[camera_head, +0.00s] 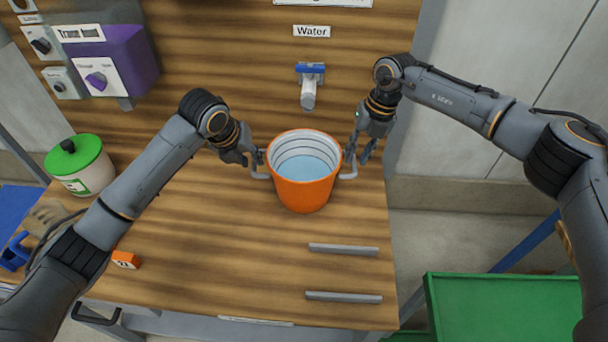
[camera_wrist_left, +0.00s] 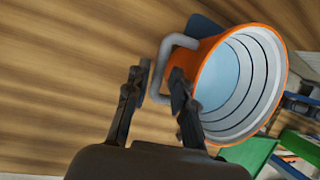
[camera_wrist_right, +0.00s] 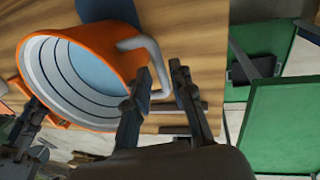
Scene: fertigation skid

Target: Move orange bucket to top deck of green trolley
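The orange bucket (camera_head: 304,192) stands upright on the wooden bench under the water tap, with light blue liquid inside and a grey handle on each side. My left gripper (camera_head: 258,160) is at its left handle; in the left wrist view that handle (camera_wrist_left: 158,78) lies between the parted fingers. My right gripper (camera_head: 358,160) is at the right handle; in the right wrist view that handle (camera_wrist_right: 157,62) lies between the parted fingers. Both grippers look open, not closed on the handles. The green trolley (camera_head: 510,310) is at lower right, its visible deck surface bare.
The wooden bench (camera_head: 200,270) has two grey bars (camera_head: 343,249) in front of the bucket. The tap (camera_head: 309,85) is on the back panel behind it. A green-lidded pot (camera_head: 78,165) and an orange tag (camera_head: 126,259) are at left. A floor gap separates bench and trolley.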

